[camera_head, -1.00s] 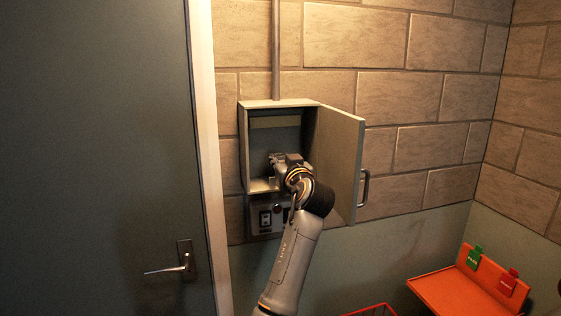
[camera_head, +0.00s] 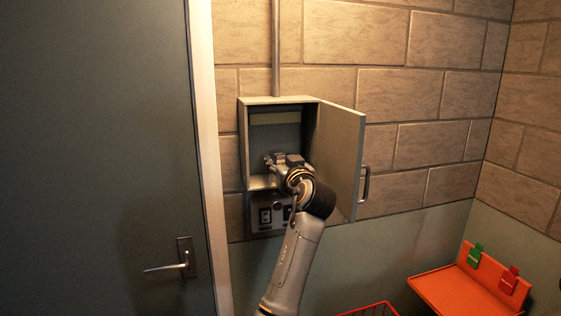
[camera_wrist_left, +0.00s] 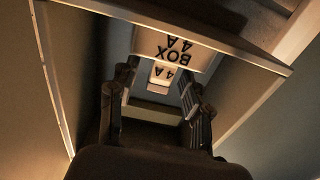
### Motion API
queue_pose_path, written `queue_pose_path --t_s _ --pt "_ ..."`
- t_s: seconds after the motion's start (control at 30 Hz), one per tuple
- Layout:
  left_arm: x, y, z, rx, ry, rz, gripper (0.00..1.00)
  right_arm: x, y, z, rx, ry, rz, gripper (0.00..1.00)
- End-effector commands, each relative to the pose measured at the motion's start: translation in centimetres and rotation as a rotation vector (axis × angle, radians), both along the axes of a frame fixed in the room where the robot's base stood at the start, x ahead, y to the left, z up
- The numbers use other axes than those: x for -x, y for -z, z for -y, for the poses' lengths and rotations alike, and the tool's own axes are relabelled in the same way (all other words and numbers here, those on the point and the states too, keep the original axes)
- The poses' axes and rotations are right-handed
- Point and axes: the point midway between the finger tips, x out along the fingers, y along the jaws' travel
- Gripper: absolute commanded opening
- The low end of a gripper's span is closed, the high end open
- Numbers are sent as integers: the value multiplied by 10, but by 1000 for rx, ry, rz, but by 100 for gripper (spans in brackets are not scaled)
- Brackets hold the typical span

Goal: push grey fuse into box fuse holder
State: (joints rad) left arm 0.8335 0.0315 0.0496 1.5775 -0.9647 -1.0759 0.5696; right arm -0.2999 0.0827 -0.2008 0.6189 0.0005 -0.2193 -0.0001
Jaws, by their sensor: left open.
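The open metal wall box (camera_head: 243,140) stands on the brick wall, its door swung out to the right. My left gripper (camera_head: 272,162) reaches into its lower part. In the left wrist view the fingers (camera_wrist_left: 158,98) are open and apart. A pale block labelled "BOX 4 A" (camera_wrist_left: 178,48), seen upside down, is the fuse holder by its label. A small pale piece marked "4 A" (camera_wrist_left: 161,73), apparently the fuse, shows at it, between and beyond the fingers. I cannot tell how deep it sits. Both are hard to make out in the head view. My right gripper is not in view.
The box door (camera_head: 341,160) with its handle stands close to the right of my left arm. A switch panel (camera_head: 265,216) is below the box. An orange tray (camera_head: 455,293) with green and red tags is at lower right. A grey door (camera_head: 100,150) fills the left.

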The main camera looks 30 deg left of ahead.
Motion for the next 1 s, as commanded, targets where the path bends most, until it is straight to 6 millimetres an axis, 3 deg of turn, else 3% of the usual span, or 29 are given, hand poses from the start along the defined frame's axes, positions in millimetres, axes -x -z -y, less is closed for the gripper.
queue_pose_path --t_s 0.5,0.7,1.0 --pt "63 2 75 3 2 0 49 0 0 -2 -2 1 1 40" --pt "74 1 86 1 1 1 49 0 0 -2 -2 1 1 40" --pt "74 1 87 1 0 1 49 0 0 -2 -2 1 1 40"
